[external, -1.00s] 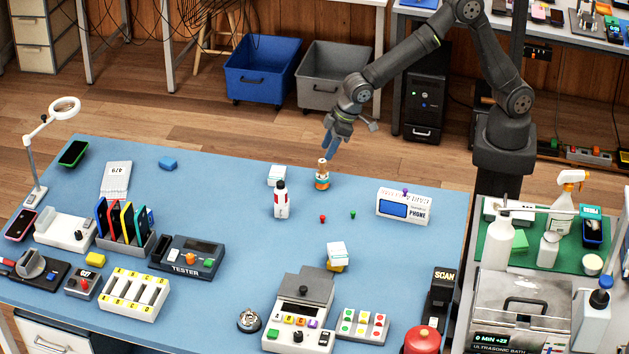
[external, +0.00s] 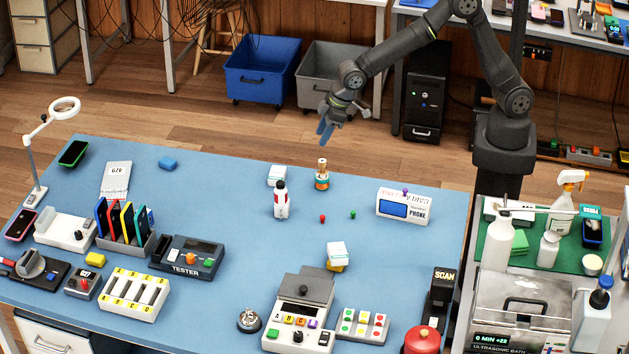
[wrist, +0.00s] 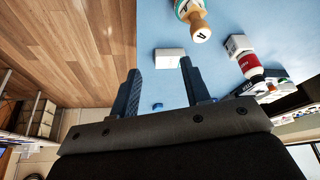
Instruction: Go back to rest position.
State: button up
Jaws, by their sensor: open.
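My gripper (external: 326,130) hangs in the air above the far edge of the blue table (external: 230,215). Its blue fingers are apart with nothing between them. In the wrist view the two fingers of my gripper (wrist: 160,88) frame the table edge and a white box (wrist: 169,58) beyond them. The bottle also shows at the top of the wrist view (wrist: 198,22).
A white bottle with a red label (external: 281,201) and a white box (external: 277,175) stand nearby. A phone box (external: 403,206) is to the right. Blue (external: 262,70) and grey (external: 330,72) bins stand on the floor behind. The air around my gripper is clear.

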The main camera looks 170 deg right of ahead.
jog(key=s+r, duration=0.3)
jog(key=s, duration=0.3)
jog(key=w+a+f+n, duration=0.1)
jog(key=w+a+f, duration=0.1)
jog(key=w+a, duration=0.3)
jog(key=w+a+f+n, duration=0.1)
jog(key=w+a+f, duration=0.2)
jog(key=w, duration=1.1)
jog(key=w+a+f+n+t, duration=0.1)
jog(key=w+a+f, duration=0.1)
jog(key=w+a, duration=0.6)
jog(key=shift+w+f+y, duration=0.4)
jog(key=shift+w, duration=0.85)
jog(key=s+d+r, duration=0.3)
jog(key=s+d, duration=0.2)
jog(key=s, duration=0.3)
jog(key=s+d+r+m, duration=0.1)
jog(key=s+d+r, duration=0.2)
jog(key=s+d, duration=0.3)
jog(key=shift+s+g, duration=0.3)
jog(key=shift+s, duration=1.2)
